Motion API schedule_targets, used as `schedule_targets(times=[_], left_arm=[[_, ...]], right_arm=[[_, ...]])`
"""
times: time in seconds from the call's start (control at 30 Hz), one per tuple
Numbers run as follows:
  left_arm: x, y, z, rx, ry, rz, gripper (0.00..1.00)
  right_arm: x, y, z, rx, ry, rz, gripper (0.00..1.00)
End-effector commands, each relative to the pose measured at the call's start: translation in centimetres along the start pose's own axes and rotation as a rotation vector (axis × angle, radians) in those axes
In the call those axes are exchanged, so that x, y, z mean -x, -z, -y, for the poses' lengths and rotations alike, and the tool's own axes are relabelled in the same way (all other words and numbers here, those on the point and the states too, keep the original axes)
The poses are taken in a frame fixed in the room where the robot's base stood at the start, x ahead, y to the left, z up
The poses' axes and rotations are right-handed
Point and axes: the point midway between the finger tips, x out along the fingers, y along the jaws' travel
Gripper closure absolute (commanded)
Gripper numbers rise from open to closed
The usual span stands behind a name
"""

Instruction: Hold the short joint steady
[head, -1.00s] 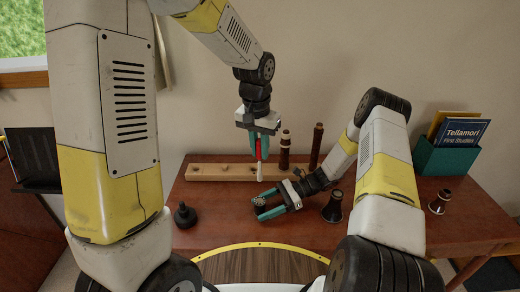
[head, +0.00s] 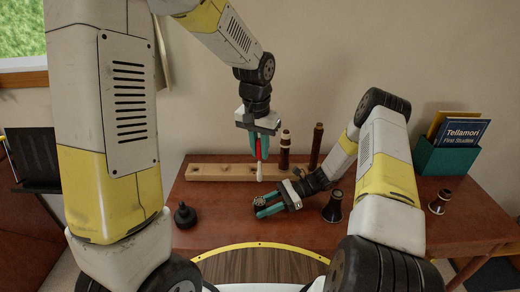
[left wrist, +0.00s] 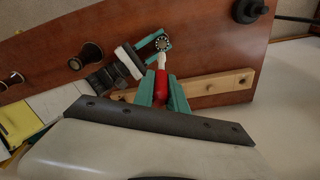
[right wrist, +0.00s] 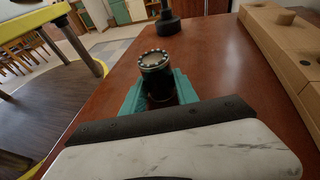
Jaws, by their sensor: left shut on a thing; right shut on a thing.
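The short joint (head: 260,203) is a small dark cylinder with a pale, dotted ring at its end. My right gripper (head: 268,206) is shut on it, low over the desk at the front middle. In the right wrist view the joint (right wrist: 156,75) stands between the teal fingers, ring end up. My left gripper (head: 263,146) is above and behind it, fingers pointing down, shut on a red stick with a white tip (head: 260,172). The red body (left wrist: 161,90) shows in the left wrist view, its white tip close to the joint (left wrist: 162,44); I cannot tell whether they touch.
A wooden peg rack (head: 215,172) lies along the back of the reddish desk (head: 310,230). Two dark upright joints (head: 284,150) (head: 316,146) stand at its right. Dark pieces stand at left (head: 185,216) and right (head: 333,206) (head: 440,201). A teal book box (head: 446,158) sits at back right.

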Motion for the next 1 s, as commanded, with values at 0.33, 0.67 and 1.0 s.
schedule_targets(times=[0.33, 0.67, 1.0], left_arm=[[0.0, 0.0, 0.0, 0.0, 0.0, 0.0, 1.0], [-1.7, -0.2, 0.0, -0.001, 0.0, 0.003, 1.0], [-5.1, -0.7, 0.0, -0.002, 0.0, 0.004, 1.0]], right_arm=[[0.0, 0.0, 0.0, 0.0, 0.0, 0.0, 1.0], [0.0, 0.0, 0.0, 0.0, 0.0, 0.0, 1.0], [0.0, 0.0, 0.0, 0.0, 0.0, 0.0, 1.0]])
